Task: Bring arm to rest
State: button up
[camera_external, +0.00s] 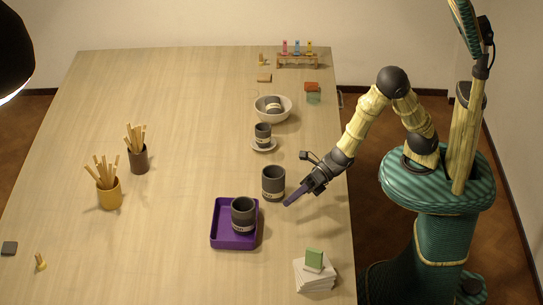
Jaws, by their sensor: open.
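My arm reaches from the right over the table's right edge. My gripper (300,194) is open and shows no object between its purple fingers. It is just right of a dark grey cup (273,181) that stands upright on the table. I cannot tell whether the fingers touch this cup. Another dark grey cup (243,214) stands in a purple tray (220,236) to the lower left of my gripper.
A cup on a saucer (264,146), a white bowl (285,116) holding a cup, and a tube rack (298,62) stand farther back. Stacked white pieces with a green block (314,258) are at the front right. Stick holders (110,195) stand left. The table (190,100) is clear at centre-left.

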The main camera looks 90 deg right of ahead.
jog(key=s+d+m+g+h+p, duration=0.25)
jog(key=d+m+h, duration=0.45)
jog(key=d+m, duration=1.05)
jog(key=s+d+r+m+g, duration=0.1)
jog(key=s+d+m+g, duration=0.2)
jog(key=s+m, duration=0.3)
jog(key=s+d+r+m+g+h+p, duration=0.1)
jog(key=s+d+m+g, duration=0.2)
jog(key=s+d+m, duration=0.2)
jog(key=s+m, duration=0.2)
jog(key=m, duration=0.2)
jog(key=shift+s+d+r, duration=0.3)
jog(key=shift+d, duration=0.05)
